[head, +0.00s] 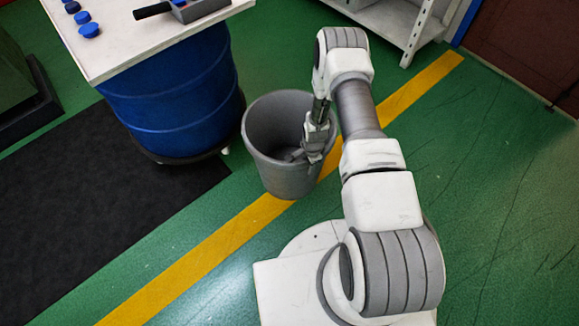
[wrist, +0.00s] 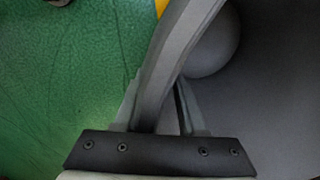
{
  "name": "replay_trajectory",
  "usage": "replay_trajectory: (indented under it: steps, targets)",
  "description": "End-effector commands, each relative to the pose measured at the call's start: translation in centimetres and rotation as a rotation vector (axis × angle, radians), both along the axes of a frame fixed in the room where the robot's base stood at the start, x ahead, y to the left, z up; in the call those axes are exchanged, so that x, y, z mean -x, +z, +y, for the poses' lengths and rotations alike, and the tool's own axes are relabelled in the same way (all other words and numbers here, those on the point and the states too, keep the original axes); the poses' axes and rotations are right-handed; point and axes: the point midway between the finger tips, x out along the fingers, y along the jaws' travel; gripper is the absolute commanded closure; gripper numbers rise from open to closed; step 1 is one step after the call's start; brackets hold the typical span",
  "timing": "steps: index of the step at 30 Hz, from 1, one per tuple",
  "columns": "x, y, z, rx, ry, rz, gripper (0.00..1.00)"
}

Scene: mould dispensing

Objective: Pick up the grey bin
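The grey bin (head: 267,158) stands upright on the green floor, open at the top. My gripper (head: 313,157) points down at the right side of its rim, with part of it inside the bin's mouth. In the wrist view, the bin's rim and wall (wrist: 178,48) run between the two fingers of my gripper (wrist: 160,100). The left finger is on the outside, partly hidden by the rim. The right finger is on the inside, with a narrow gap between it and the wall. The fingers are apart; the tips' contact is not clear.
A blue drum (head: 175,95) under a white tabletop (head: 120,42) stands close to the bin's left. A black mat (head: 95,215) lies at left. A yellow floor line (head: 200,258) passes by the bin. A white shelf (head: 395,25) is at the back. The floor at right is clear.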

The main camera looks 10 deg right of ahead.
Motion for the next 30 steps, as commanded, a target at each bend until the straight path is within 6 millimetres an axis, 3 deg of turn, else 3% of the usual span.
replay_trajectory:
  steps: [8,15,30]
  targets:
    - [0.00,0.00,0.00,0.000,0.000,0.000,0.60]
    - [0.01,-0.01,0.00,0.000,0.001,0.000,1.00]
    - [0.07,-0.03,-0.02,0.000,0.000,0.001,1.00]
